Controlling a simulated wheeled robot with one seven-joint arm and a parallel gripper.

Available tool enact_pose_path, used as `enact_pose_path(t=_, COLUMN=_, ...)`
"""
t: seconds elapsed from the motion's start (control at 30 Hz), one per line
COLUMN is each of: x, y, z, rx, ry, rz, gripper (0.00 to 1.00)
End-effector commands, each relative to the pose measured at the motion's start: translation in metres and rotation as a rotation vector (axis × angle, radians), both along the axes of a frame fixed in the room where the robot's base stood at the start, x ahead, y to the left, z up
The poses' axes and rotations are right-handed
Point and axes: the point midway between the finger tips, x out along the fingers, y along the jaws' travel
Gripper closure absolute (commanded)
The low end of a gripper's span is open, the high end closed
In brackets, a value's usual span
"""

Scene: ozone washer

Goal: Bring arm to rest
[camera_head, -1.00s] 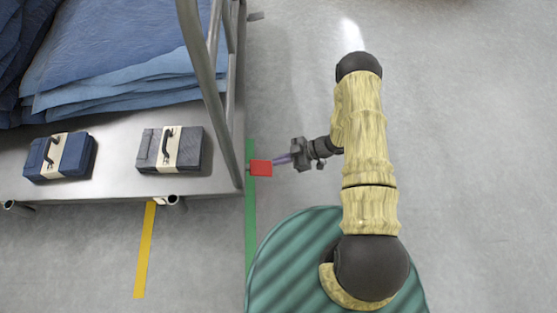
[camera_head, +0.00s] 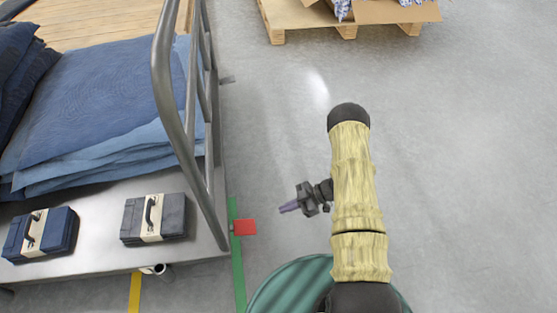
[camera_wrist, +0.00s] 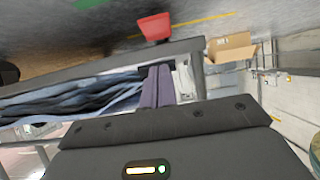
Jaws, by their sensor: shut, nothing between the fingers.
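My gripper (camera_head: 289,207) is shut and empty, held out to the left of my arm above the grey floor. My arm, with pale yellow ribbed covers and dark joints, reaches up the picture from my green base. The fingers are apart from the cart and the red block in the head view.
A metal cart (camera_head: 100,252) with a tubular rail (camera_head: 170,100) stands left, bearing folded blue cloths (camera_head: 100,95) and two strapped cases (camera_head: 155,218). A red block (camera_head: 244,228) sits by its corner. A wooden pallet (camera_head: 288,16) with cardboard is at the top. Floor to the right is clear.

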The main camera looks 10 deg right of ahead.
Motion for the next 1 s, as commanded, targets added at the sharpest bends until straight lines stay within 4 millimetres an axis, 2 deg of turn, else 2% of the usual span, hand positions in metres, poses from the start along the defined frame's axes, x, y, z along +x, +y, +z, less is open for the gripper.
enact_pose_path(t=0.23, x=0.005, y=0.0, z=0.004, rx=-0.012, ry=-0.008, rz=-0.012, gripper=1.0)
enact_pose_path(t=0.37, x=0.027, y=-0.002, z=0.024, rx=-0.071, ry=-0.041, rz=-0.075, gripper=1.0)
enact_pose_path(t=0.47, x=0.054, y=-0.006, z=0.052, rx=-0.154, ry=-0.077, rz=-0.169, gripper=1.0)
enact_pose_path(t=0.6, x=0.09, y=-0.018, z=0.1, rx=-0.285, ry=-0.115, rz=-0.339, gripper=1.0)
enact_pose_path(t=0.7, x=0.108, y=-0.027, z=0.136, rx=-0.367, ry=-0.126, rz=-0.462, gripper=1.0)
enact_pose_path(t=0.83, x=0.12, y=-0.041, z=0.185, rx=-0.462, ry=-0.119, rz=-0.624, gripper=1.0)
enact_pose_path(t=1.0, x=0.116, y=-0.057, z=0.247, rx=-0.56, ry=-0.07, rz=-0.832, gripper=1.0)
